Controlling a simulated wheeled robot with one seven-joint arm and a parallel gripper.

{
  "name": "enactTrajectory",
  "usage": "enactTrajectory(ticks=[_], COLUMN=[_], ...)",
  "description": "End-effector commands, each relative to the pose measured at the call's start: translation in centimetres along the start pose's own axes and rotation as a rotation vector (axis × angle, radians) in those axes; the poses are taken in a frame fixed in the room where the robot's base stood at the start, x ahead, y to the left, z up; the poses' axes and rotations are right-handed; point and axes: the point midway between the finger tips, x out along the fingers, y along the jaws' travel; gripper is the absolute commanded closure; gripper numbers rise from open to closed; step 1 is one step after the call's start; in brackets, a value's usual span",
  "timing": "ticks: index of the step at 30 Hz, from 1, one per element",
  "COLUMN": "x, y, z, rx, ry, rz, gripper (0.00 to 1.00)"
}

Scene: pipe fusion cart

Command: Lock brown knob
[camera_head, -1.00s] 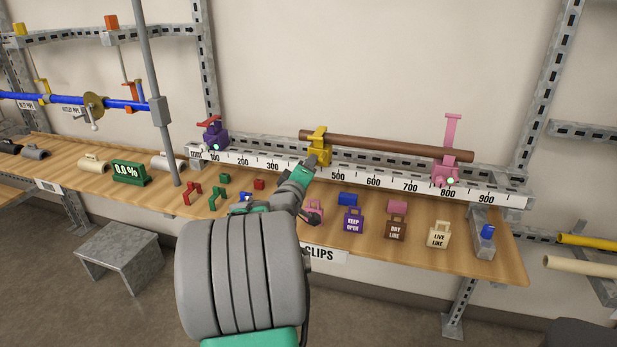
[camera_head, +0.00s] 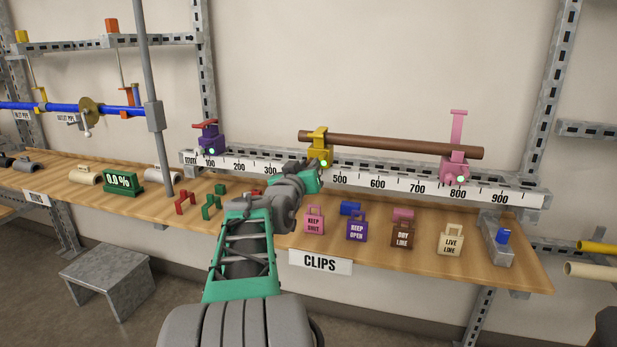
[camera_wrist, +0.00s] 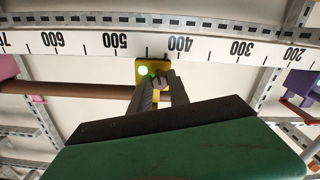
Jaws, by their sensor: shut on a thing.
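A brown pipe (camera_head: 400,146) lies in a yellow clamp (camera_head: 319,141) and a pink clamp (camera_head: 455,170) on the ruled rail. The yellow clamp also shows in the wrist view (camera_wrist: 143,82), with a green light lit on its face. My gripper (camera_wrist: 160,84) is at the front of the yellow clamp, its fingers shut on a small greyish-brown knob (camera_wrist: 161,83) there. The fingers partly hide the knob. In the head view my gripper (camera_head: 316,174) sits just below the clamp, and the knob cannot be made out.
A purple clamp (camera_head: 210,145) stands at the rail's left end. Labelled padlock-like clips, such as the brown one (camera_head: 403,236), stand on the wooden bench (camera_head: 345,230) below the rail. A grey upright pole (camera_head: 154,100) stands left of my arm.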

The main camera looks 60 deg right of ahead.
Motion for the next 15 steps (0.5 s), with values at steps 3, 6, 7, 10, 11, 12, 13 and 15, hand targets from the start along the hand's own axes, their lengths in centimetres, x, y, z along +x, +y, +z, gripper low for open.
enactTrajectory(ticks=[3,6,7,10,11,12,13,15], x=[0.01,0.02,0.02,0.02,0.02,0.02,0.02,0.02], y=[-0.05,-0.02,-0.02,0.0,0.0,0.0,0.01,0.01], z=[0.31,0.21,0.19,0.14,0.12,0.11,0.1,0.09], rx=[0.04,0.061,0.066,0.077,0.078,0.079,0.08,0.08], ry=[-0.002,-0.002,-0.002,-0.002,-0.002,-0.002,-0.002,-0.003], rz=[0.0,0.0,0.0,0.0,0.0,0.0,0.0,0.0], gripper=[1.0,1.0,1.0,1.0,1.0,1.0,1.0,1.0])
